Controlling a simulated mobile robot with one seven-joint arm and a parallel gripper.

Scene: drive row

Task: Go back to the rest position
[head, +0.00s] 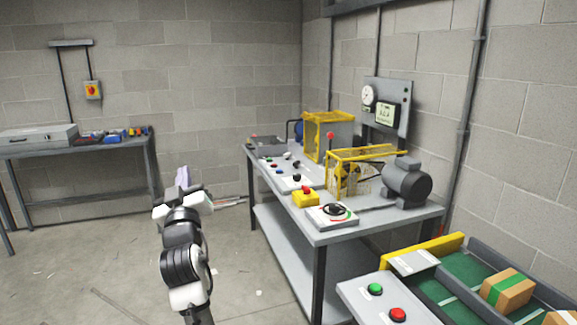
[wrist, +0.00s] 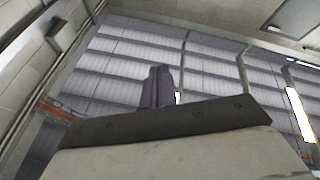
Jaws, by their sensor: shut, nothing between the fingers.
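My gripper (head: 183,176) stands at the end of my raised arm in the left middle of the head view, pointing upward. It is shut and empty, in open air over the floor, left of the long workbench and apart from it. In the wrist view its closed fingers (wrist: 157,88) show as one dark purplish block against the ribbed far wall and ceiling.
A grey workbench (head: 318,234) with machines, a motor (head: 407,180) and yellow guards stands to the right. A button panel (head: 372,312) and green conveyor (head: 450,290) are at lower right. A side table (head: 75,150) stands back left. Floor (head: 100,255) on the left is mostly clear.

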